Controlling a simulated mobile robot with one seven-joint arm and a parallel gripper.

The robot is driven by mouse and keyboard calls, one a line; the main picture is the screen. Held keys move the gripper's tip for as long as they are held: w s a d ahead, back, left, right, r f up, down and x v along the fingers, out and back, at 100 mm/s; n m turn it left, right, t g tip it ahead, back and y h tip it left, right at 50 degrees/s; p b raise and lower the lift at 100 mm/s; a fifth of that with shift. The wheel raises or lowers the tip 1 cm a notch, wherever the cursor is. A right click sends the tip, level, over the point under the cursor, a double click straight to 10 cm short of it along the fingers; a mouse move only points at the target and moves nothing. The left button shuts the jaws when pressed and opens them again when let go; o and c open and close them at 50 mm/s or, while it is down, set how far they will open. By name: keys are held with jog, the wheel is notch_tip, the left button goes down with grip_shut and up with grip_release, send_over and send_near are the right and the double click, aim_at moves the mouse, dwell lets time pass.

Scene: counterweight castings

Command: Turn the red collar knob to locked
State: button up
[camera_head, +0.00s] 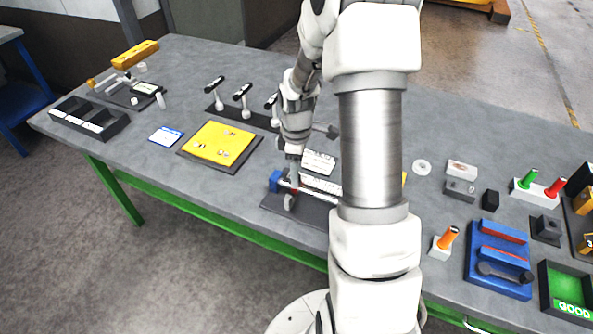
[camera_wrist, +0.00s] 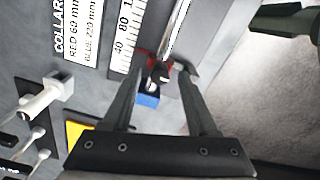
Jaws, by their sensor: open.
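The red collar (camera_wrist: 147,60) shows in the wrist view on a thin metal rod (camera_wrist: 178,28), partly hidden by my fingers. A small dark and grey knob-like part sits at it, between my fingertips; its turned position cannot be read. My gripper (camera_wrist: 162,72) is open, with one finger on each side of the collar. Whether the fingers touch it cannot be told. A blue part (camera_wrist: 148,100) shows just below. In the head view my gripper (camera_head: 293,185) points down at the rod fixture, beside its blue end block (camera_head: 275,181).
A printed scale (camera_wrist: 122,35) and a collar sign (camera_wrist: 80,30) reading red 60 mm, blue 220 mm lie beside the rod. Black-handled levers (camera_head: 242,98) stand behind the fixture. A yellow panel (camera_head: 220,143) lies left. My arm hides the fixture's right part.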

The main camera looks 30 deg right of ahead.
jog(key=shift+f, duration=0.1)
grip_shut()
dwell(0.3)
jog(key=m+b, duration=0.2)
jog(key=m, duration=0.2)
jog(key=shift+m, duration=0.4)
jog(key=m+b, duration=0.1)
jog(key=m, duration=0.3)
jog(key=shift+m, duration=0.3)
jog(key=m+b, duration=0.1)
jog(key=m, duration=0.3)
jog(key=shift+m, duration=2.2)
